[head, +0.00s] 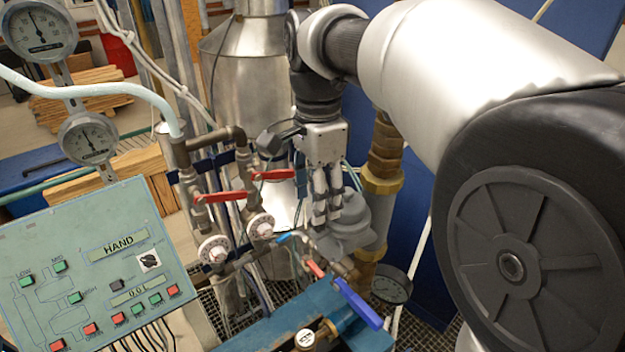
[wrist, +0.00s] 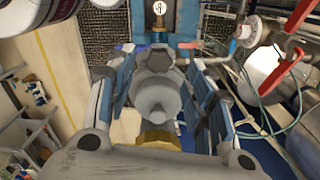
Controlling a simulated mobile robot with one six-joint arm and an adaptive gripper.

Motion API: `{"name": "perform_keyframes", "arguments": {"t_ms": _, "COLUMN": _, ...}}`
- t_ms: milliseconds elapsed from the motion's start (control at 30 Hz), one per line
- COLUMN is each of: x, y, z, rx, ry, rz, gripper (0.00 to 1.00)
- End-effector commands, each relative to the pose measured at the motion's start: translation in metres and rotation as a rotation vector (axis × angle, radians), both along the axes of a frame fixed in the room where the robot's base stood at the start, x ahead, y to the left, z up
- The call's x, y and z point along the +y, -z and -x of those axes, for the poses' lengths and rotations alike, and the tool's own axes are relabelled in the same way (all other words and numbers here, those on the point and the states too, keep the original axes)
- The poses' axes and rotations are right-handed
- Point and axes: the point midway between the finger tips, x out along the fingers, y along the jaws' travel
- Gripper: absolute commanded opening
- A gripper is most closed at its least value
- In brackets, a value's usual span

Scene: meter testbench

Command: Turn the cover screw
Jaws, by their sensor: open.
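My gripper (head: 326,222) hangs pointing down near the centre of the head view, its fingers apart. In the wrist view my gripper (wrist: 160,72) is open, with one finger on each side of a grey rounded cast housing (wrist: 156,95). This housing also shows in the head view (head: 352,228), just behind and right of the fingers. I cannot tell whether the fingers touch it. The housing has a lobed top and a smaller round knob-like part. I cannot make out for certain which part is the cover screw; the fingers may hide it.
Red-handled valves (head: 225,197) stand left of my gripper, and a blue-handled valve (head: 358,304) is below it. A brass fitting with a white face (head: 305,340) sits on the blue bench (head: 262,335). A control panel (head: 100,262) stands left. Pipes crowd the space.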

Motion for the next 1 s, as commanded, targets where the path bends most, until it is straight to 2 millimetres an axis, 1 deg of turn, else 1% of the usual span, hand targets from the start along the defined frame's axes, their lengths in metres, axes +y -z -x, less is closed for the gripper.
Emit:
{"name": "perform_keyframes", "arguments": {"t_ms": 33, "x": 0.0, "y": 0.01, "z": 0.001, "rx": 0.003, "ry": 0.0, "rz": 0.001, "gripper": 0.48}}
{"name": "perform_keyframes", "arguments": {"t_ms": 100, "x": 0.0, "y": 0.02, "z": 0.001, "rx": 0.003, "ry": 0.0, "rz": 0.001, "gripper": 0.48}}
{"name": "perform_keyframes", "arguments": {"t_ms": 233, "x": -0.001, "y": 0.034, "z": 0.0, "rx": 0.003, "ry": 0.0, "rz": 0.001, "gripper": 0.48}}
{"name": "perform_keyframes", "arguments": {"t_ms": 400, "x": 0.0, "y": 0.041, "z": 0.0, "rx": 0.0, "ry": 0.0, "rz": 0.0, "gripper": 0.48}}
{"name": "perform_keyframes", "arguments": {"t_ms": 633, "x": 0.0, "y": 0.041, "z": 0.0, "rx": 0.0, "ry": 0.0, "rz": 0.0, "gripper": 0.48}}
{"name": "perform_keyframes", "arguments": {"t_ms": 1000, "x": 0.0, "y": 0.041, "z": 0.0, "rx": 0.0, "ry": 0.0, "rz": 0.0, "gripper": 0.23}}
